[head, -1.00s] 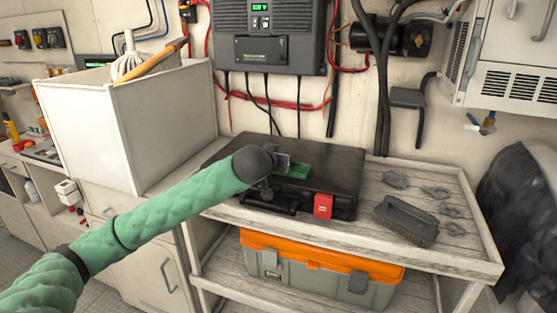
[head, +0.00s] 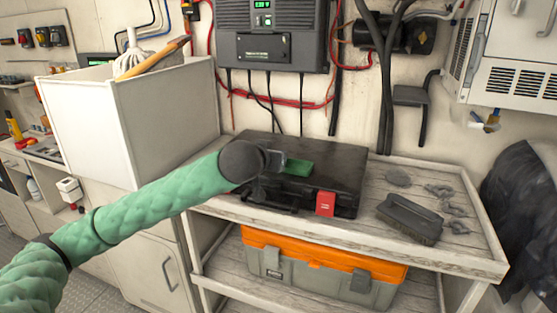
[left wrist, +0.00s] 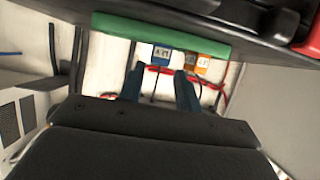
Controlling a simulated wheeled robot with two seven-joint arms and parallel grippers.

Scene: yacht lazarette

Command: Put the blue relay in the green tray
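In the head view the green tray (head: 299,168) lies on the black case (head: 338,163); my left gripper (head: 275,160) is at its left end, its fingers hard to make out. The left wrist view looks upside down. There the tray (left wrist: 160,35) is a long green band across the top. A small blue relay (left wrist: 161,55) with a white label shows beside its edge, in line with the gap between the two spread fingers of my left gripper (left wrist: 159,72). The relay cannot be seen in the head view. My right gripper is not in view.
Orange labelled blocks (left wrist: 200,62) sit right beside the blue relay. The case has a red latch (head: 325,203). A black brush (head: 409,219) lies on the shelf (head: 455,245) to the right. A tall white bin (head: 85,125) stands left; an orange-lidded toolbox (head: 320,267) sits below.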

